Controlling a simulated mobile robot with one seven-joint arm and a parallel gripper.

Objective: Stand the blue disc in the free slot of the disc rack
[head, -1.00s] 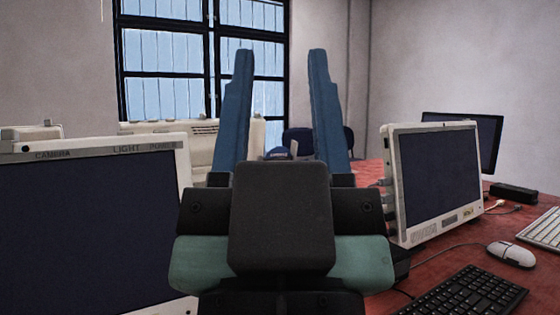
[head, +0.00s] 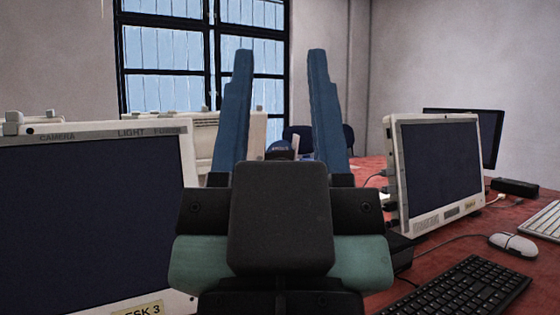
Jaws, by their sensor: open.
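My gripper (head: 279,62) fills the middle of the head view, its two blue fingers pointing up and spread wide apart. It is open, with nothing between the fingertips. A small dark blue rounded thing (head: 279,153) shows far behind, low between the fingers; I cannot tell whether it is the blue disc. I cannot make out the disc rack or its free slot. My gripper's body hides much of the table's middle.
A large monitor (head: 90,215) stands close at the left. Another white-framed monitor (head: 438,165) and a dark one (head: 488,140) stand at the right on the red table (head: 425,262). A black keyboard (head: 463,288), a white mouse (head: 513,245) and cables lie at the right.

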